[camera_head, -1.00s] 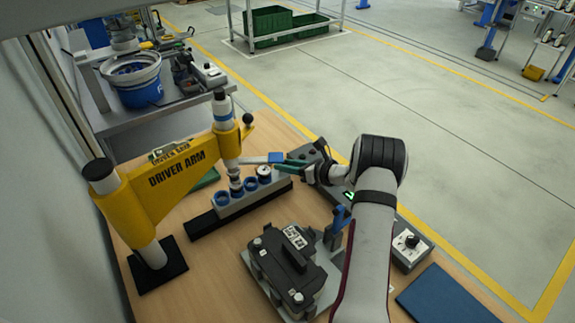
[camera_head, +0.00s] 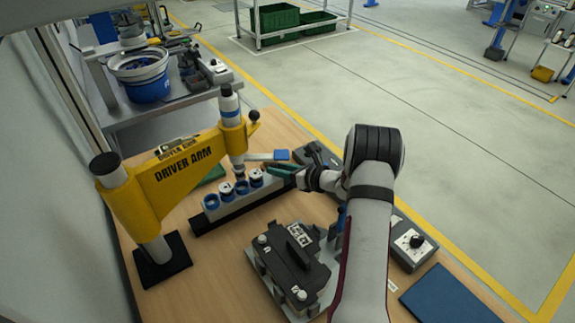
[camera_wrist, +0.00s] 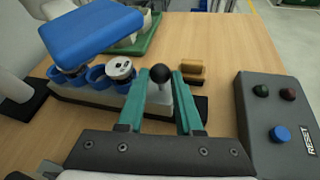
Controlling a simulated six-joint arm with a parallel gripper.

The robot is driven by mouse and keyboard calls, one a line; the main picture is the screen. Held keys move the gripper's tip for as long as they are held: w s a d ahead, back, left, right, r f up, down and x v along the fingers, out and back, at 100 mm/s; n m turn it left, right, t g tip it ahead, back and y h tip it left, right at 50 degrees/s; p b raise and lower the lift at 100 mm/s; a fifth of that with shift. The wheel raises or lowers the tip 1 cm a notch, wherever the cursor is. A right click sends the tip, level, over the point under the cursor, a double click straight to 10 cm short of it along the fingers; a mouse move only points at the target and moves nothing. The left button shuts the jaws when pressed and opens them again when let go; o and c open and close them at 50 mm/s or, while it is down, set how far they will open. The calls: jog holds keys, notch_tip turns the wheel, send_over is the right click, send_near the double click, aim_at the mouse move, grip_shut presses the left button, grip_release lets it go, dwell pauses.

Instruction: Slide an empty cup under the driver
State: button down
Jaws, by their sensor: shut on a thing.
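The pale cup slide (camera_head: 250,196) lies in a black rail under the yellow driver arm (camera_head: 175,180). It carries a row of blue cups (camera_head: 211,202). The end cup nearest my gripper holds a silver-topped part (camera_wrist: 121,68); the blue rings beside it (camera_wrist: 68,77) look empty in the wrist view. The driver spindle (camera_head: 238,160) hangs over the cup beside the filled one; exact alignment is hard to tell. My gripper (camera_head: 283,172) is shut on the slide's post, below its black ball knob (camera_wrist: 160,73), with a green finger on each side (camera_wrist: 160,98).
A black unit (camera_head: 295,258) in a grey fixture stands in front of the slide. A control box (camera_wrist: 280,118) with a blue button is right of my gripper. A dial box (camera_head: 410,245) and blue mat (camera_head: 447,297) lie right.

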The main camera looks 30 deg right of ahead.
jog(key=c, duration=0.6)
grip_release()
jog(key=v, duration=1.5)
jog(key=shift+s+r, duration=0.15)
jog(key=shift+s, duration=0.2)
